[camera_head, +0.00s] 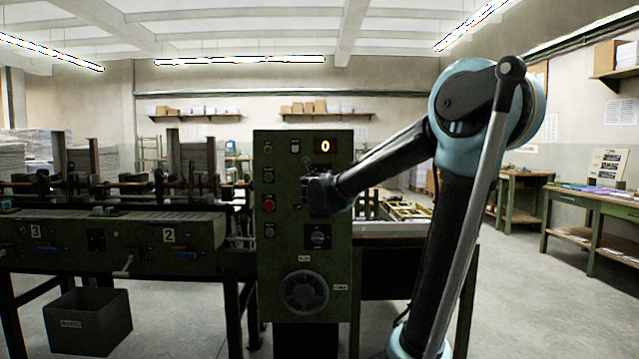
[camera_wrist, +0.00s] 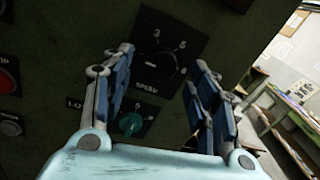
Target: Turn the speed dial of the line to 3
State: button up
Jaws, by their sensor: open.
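The speed dial (camera_wrist: 157,68) is a round black knob on a black plate marked SPEED, with 3, 5 and 6 readable around it. A short white mark on it lies toward the left, not at the 3 above. In the wrist view my gripper (camera_wrist: 160,60) is open, with one finger on each side of the dial; I cannot tell whether they touch it. In the head view my gripper (camera_head: 319,194) is at the green control panel (camera_head: 341,262) and hides part of its front.
A teal knob (camera_wrist: 130,122) sits just below the speed plate, between my fingers' bases. Red button (camera_head: 268,205) and other buttons line the panel's left side. The line's machine (camera_head: 110,235) stands left; a bench (camera_head: 600,205) stands right.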

jog(key=shift+w+d, duration=0.1)
jog(key=shift+w, duration=0.95)
jog(key=c, duration=1.1)
jog(key=shift+o, duration=0.2)
jog(key=m, duration=1.1)
jog(key=shift+d+g+y, duration=0.15)
jog(key=shift+g+y, duration=0.15)
jog(key=shift+g, duration=0.1)
jog(key=shift+m, duration=0.3)
